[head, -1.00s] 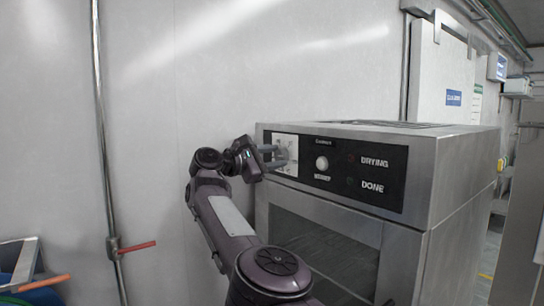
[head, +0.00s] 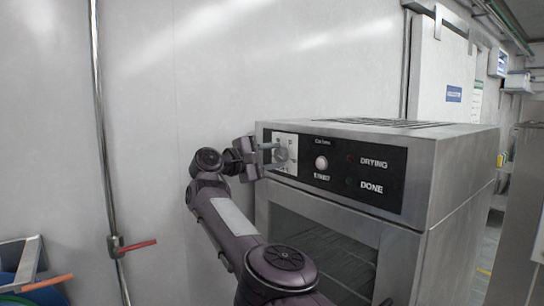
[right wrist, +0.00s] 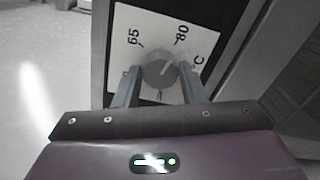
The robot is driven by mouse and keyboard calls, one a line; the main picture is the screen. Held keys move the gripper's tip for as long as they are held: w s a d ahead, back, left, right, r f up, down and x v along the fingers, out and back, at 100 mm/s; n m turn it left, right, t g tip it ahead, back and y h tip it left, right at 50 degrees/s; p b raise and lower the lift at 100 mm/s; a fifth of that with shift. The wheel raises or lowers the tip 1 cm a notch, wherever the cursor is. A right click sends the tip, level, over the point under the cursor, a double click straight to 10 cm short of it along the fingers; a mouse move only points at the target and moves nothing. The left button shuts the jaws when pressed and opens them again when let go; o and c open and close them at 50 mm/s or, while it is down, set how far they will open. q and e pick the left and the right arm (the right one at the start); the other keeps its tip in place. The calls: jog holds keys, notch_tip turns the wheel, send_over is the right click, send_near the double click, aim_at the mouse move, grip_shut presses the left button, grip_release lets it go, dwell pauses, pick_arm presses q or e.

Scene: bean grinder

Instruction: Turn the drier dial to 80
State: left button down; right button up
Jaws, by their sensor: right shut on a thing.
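The drier dial (right wrist: 159,69) is a round grey knob on a white plate marked 65 at upper left and 80 at upper right in the right wrist view. A light pointer line on the knob slants toward the upper right, roughly to the 80 side; its exact reading is hard to tell. My right gripper (head: 276,157) has its fingers on either side of the dial and is shut on it. In the head view the fingers partly cover the dial (head: 281,154). My left gripper is not in view.
The drier (head: 463,165) is a steel box with a black panel, a white button (head: 321,163) and DRYING and DONE labels right of the dial. A wall stands close behind. A pipe with a red handle (head: 137,246) is at left.

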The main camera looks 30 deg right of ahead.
jog(key=shift+d+r, duration=0.1)
jog(key=shift+r, duration=0.2)
jog(key=o, duration=0.8)
jog(key=shift+o, duration=1)
jog(key=shift+d+f, duration=0.2)
jog(key=shift+f, duration=0.1)
jog(key=shift+a, duration=0.1)
jog(key=shift+a, duration=0.3)
jog(key=a+b, duration=0.2)
jog(key=a, duration=0.5)
jog(key=shift+s, duration=0.3)
